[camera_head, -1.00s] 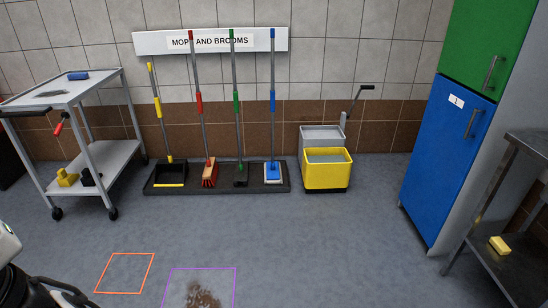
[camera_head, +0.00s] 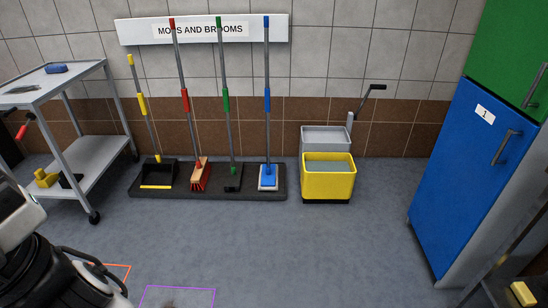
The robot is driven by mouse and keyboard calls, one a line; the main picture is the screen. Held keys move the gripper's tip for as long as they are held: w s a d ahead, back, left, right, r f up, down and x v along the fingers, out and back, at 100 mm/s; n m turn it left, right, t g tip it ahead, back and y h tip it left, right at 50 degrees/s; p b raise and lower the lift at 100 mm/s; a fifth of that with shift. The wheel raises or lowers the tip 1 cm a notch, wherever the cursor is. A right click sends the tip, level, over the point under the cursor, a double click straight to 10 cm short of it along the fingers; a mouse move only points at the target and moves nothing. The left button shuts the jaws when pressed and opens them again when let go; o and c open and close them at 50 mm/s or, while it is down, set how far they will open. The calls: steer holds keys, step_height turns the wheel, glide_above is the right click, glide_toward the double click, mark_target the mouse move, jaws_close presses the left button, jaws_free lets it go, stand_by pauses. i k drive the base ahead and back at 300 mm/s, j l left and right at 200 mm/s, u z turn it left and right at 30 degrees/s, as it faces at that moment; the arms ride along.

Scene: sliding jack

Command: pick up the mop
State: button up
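A blue-handled mop (camera_head: 267,105) stands upright on the dark tray (camera_head: 216,186) by the back wall, at the right end of a row. Its flat head (camera_head: 268,178) is blue with a white edge. To its left stand a green-handled tool (camera_head: 227,110), a red-handled broom (camera_head: 186,105) and a yellow-handled dustpan (camera_head: 157,175). Part of my white and black arm shows at the lower left, well in front of the row. My gripper's fingers cannot be made out.
A yellow and grey mop bucket (camera_head: 328,180) stands right of the tray. A metal cart (camera_head: 85,85) is at the left, a blue cabinet (camera_head: 460,170) at the right. Orange and purple outlines mark the floor (camera_head: 330,260); open floor lies before the tray.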

mark_target(268, 176)
steer(key=i, duration=1.25)
steer(key=i+j, duration=0.3)
steer(key=i, duration=0.2)
steer(key=i+j, duration=0.3)
steer(key=i, duration=0.15)
steer(key=i+j, duration=0.7)
steer(key=j, duration=0.25)
steer(key=i+j, duration=0.1)
steer(key=i, duration=0.3)
